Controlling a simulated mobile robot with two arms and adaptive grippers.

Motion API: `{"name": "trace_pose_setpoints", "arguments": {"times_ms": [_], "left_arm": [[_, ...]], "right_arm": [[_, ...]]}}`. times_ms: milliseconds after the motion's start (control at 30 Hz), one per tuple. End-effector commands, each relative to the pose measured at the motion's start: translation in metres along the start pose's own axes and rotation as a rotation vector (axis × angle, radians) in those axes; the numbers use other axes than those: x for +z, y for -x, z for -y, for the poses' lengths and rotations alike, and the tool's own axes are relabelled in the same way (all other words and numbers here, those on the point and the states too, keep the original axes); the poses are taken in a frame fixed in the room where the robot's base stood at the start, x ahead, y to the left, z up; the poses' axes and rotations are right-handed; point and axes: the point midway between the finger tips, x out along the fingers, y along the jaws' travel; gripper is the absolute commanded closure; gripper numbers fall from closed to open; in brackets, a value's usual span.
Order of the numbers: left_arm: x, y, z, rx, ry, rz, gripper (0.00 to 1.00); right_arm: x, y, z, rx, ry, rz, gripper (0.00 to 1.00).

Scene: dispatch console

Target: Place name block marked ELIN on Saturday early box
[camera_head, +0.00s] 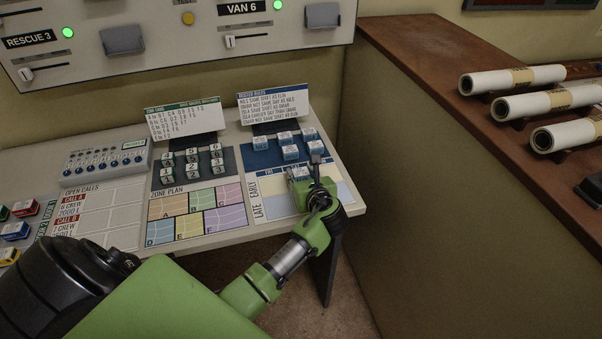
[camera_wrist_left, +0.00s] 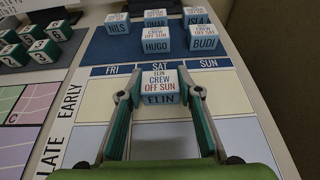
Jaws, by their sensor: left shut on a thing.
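The ELIN block (camera_wrist_left: 158,98), white on top and blue on its front, is between the fingers of my left gripper (camera_wrist_left: 161,92), which is shut on it. In the wrist view it is upright under the SAT heading, over the upper part of the EARLY row of the roster grid (camera_wrist_left: 232,92). Whether its base touches the grid is hidden. In the head view the ELIN block (camera_head: 299,173) shows at the left gripper (camera_head: 314,168), partly hidden by a finger. My right gripper is not in view.
Blocks including NILS (camera_wrist_left: 117,24), HUGO (camera_wrist_left: 156,40) and BUDI (camera_wrist_left: 204,38) stand on the blue pad behind the grid. Numbered blocks (camera_head: 192,162) stand left, above the zone plan (camera_head: 166,208). The FRI and SUN early boxes look clear. The console edge is close on the right.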

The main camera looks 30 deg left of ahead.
Motion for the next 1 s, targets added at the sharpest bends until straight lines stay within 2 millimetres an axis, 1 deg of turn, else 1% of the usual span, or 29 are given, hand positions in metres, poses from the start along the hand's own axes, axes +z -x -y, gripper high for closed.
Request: {"name": "trace_pose_setpoints", "arguments": {"times_ms": [100, 133, 167, 200, 567, 633, 767, 1000], "left_arm": [[-0.002, -0.001, 0.000, 0.000, -0.001, 0.000, 0.85], [-0.002, -0.001, 0.000, 0.000, 0.000, 0.001, 0.60], [-0.002, -0.001, 0.000, 0.000, 0.000, 0.001, 0.52], [-0.002, -0.001, 0.000, 0.000, 0.000, 0.001, 0.51], [0.001, 0.000, 0.000, 0.000, 0.001, 0.001, 0.51], [0.000, 0.007, 0.001, -0.002, 0.000, 0.001, 0.51], [0.000, 0.029, 0.000, -0.003, 0.002, 0.001, 0.51], [-0.001, 0.082, 0.001, -0.002, 0.001, -0.001, 0.51]], "right_arm": [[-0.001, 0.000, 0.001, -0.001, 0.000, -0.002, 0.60], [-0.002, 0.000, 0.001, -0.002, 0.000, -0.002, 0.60], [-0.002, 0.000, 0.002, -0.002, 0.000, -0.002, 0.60], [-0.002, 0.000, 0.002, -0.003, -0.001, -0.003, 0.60], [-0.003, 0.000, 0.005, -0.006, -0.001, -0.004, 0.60], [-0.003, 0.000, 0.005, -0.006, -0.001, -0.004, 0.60], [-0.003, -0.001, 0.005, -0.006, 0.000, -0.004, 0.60], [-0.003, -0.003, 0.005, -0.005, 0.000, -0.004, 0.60]]}}
